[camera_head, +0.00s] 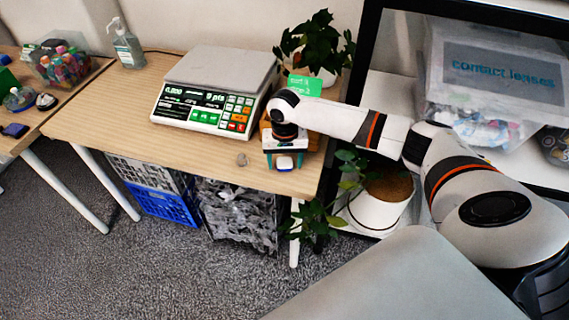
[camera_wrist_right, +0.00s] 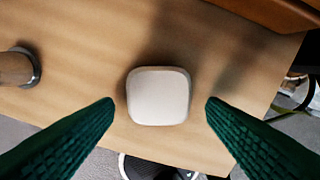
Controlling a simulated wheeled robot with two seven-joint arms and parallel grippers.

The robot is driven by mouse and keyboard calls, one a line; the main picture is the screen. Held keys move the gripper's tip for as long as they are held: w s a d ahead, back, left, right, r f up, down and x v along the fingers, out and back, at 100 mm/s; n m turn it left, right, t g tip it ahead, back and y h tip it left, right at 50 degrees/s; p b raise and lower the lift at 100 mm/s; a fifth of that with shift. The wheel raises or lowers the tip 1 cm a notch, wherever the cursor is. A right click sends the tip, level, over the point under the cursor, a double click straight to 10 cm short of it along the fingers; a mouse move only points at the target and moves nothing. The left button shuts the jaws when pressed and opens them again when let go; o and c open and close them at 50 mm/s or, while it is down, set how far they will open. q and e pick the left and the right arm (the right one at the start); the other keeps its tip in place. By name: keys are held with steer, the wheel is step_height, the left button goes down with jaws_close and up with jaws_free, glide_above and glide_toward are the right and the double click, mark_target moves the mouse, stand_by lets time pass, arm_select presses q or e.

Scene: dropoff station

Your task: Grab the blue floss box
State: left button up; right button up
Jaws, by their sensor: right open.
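A small box with rounded corners lies on the wooden table near its front right corner. Its top looks white in the right wrist view (camera_wrist_right: 158,96); in the head view the box (camera_head: 285,163) shows a white top and some blue below. I see no other box near the gripper that looks like a blue floss box. My right gripper (camera_head: 284,147) points down over it. In the right wrist view its green fingers stand open on either side of the box, with gaps to both sides. My left gripper is not in view.
A scale (camera_head: 210,95) stands behind and left of the gripper. A small grey-brown object (camera_head: 241,160) lies left of the box. A potted plant (camera_head: 316,50) stands behind, another (camera_head: 380,200) to the right. A dark blue item (camera_head: 15,130) lies on the left table.

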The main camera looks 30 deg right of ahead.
steer(key=shift+f, duration=0.3)
steer(key=c, duration=1)
steer(key=shift+r, duration=0.1)
steer(key=shift+c, duration=0.2)
